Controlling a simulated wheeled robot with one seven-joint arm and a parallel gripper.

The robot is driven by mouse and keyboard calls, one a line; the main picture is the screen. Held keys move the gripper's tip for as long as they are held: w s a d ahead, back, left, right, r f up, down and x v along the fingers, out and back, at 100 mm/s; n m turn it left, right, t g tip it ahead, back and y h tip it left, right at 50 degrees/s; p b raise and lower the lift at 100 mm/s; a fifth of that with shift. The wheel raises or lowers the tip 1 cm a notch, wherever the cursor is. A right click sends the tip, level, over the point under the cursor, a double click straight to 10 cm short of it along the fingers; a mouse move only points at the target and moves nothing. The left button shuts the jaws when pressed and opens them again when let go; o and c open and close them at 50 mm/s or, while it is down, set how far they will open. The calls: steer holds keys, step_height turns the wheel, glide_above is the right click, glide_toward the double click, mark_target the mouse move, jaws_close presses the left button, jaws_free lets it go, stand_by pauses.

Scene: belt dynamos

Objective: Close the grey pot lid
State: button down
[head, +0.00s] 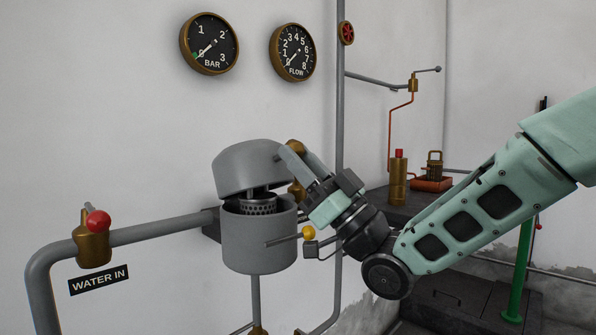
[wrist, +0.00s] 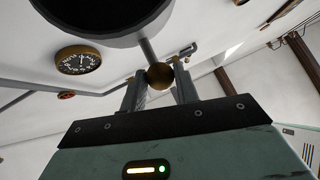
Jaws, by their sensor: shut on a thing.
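The grey pot (head: 258,240) is fixed near the wall on pipework. Its grey lid (head: 247,165) is tilted up, with a gap at the front and right, and a dark perforated strainer (head: 258,205) shows inside. My gripper (head: 294,150) is at the right edge of the lid. In the wrist view my gripper (wrist: 160,86) has its two fingers either side of a brass ball knob (wrist: 160,76), shut on it. A short rod joins the knob to a dark round form (wrist: 100,12), which appears to be the lid. The fingers partly hide the knob in the head view.
A rod with a yellow ball (head: 308,232) sticks out at the pot's front right, close below my wrist. A red-knobbed brass valve (head: 95,240) is on the left pipe. A vertical pipe (head: 340,100) runs behind my gripper. Two gauges (head: 209,43) hang above; a dark bench (head: 440,200) stands right.

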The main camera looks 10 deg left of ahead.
step_height(320, 180, down, 8)
steer(key=d+b, duration=0.1)
steer(key=b, duration=0.5)
steer(key=shift+s+d, duration=0.2)
steer(key=shift+s, duration=0.2)
steer(key=c, duration=1.1)
jaws_free()
steer(key=shift+w, duration=0.1)
steer(key=shift+o, duration=0.2)
steer(key=shift+r, duration=0.1)
steer(key=v, duration=1.7)
steer(key=shift+s+d, duration=0.15)
steer(key=shift+s, duration=0.05)
